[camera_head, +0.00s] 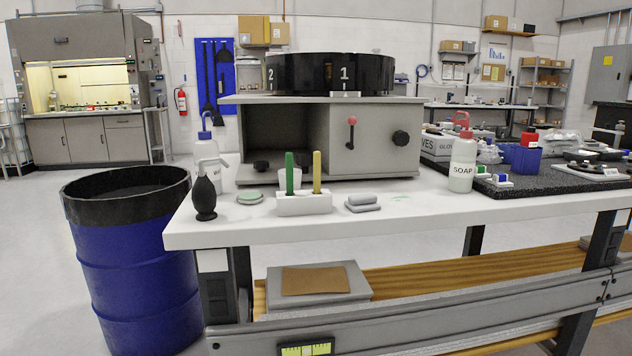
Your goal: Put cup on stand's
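A small pale cup (272,180) appears to stand on the white table, partly hidden behind the green and yellow markers and their white holder (303,204). A grey box-like fixture (375,135) stands behind it, with an open compartment on the left and a red-tipped lever and black knob on its front. A black numbered ring (330,73) sits on the fixture's flat top. Which part is the stand I cannot tell for sure. Neither of my grippers is in view.
A black squeeze bulb (205,198), a green round lid (249,197) and a grey block (362,203) are near the cup. A blue barrel (140,275) is left of the table (430,217). The right front tabletop is clear.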

